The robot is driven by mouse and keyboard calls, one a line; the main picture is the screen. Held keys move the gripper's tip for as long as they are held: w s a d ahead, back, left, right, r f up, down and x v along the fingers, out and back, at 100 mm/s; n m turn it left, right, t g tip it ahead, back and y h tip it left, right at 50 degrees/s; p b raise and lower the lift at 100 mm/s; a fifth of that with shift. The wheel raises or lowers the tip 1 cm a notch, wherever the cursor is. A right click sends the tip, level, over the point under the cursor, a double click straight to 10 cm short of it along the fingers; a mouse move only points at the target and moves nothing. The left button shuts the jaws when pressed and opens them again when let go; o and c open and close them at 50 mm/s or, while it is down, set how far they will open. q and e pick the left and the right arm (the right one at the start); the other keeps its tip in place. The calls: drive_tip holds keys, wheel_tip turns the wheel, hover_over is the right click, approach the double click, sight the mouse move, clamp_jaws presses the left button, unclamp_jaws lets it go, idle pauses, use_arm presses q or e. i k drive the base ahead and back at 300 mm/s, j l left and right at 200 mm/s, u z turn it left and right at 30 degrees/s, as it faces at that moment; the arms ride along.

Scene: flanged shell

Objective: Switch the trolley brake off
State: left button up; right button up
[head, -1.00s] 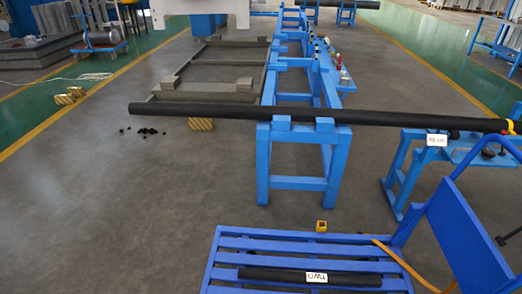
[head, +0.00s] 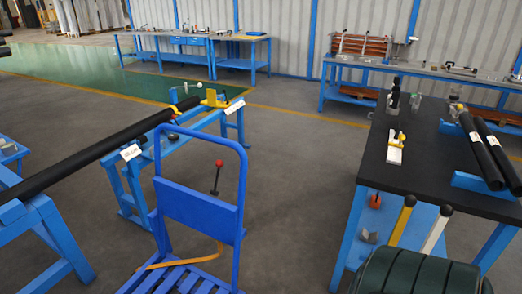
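The blue trolley (head: 195,220) stands at the lower left of centre in the head view. Its upright panel and hoop handle face me, and part of its slatted deck shows at the bottom edge. A lever with a red knob (head: 219,163) stands upright inside the hoop, just above the panel's top edge. Its lower end is hidden or merges with the panel, so I cannot tell whether it is fixed to the trolley. An orange strap (head: 190,260) runs across the deck. No part of either gripper is in view.
A black-topped table (head: 430,165) with dark pipes stands at right. A dark green rounded object (head: 420,275) with yellow and white bars beside it is at the lower right. A long dark pipe (head: 90,155) rests on blue stands at left. Floor is clear between trolley and table.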

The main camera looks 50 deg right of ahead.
sight(220, 163)
drive_tip(key=z, duration=1.25)
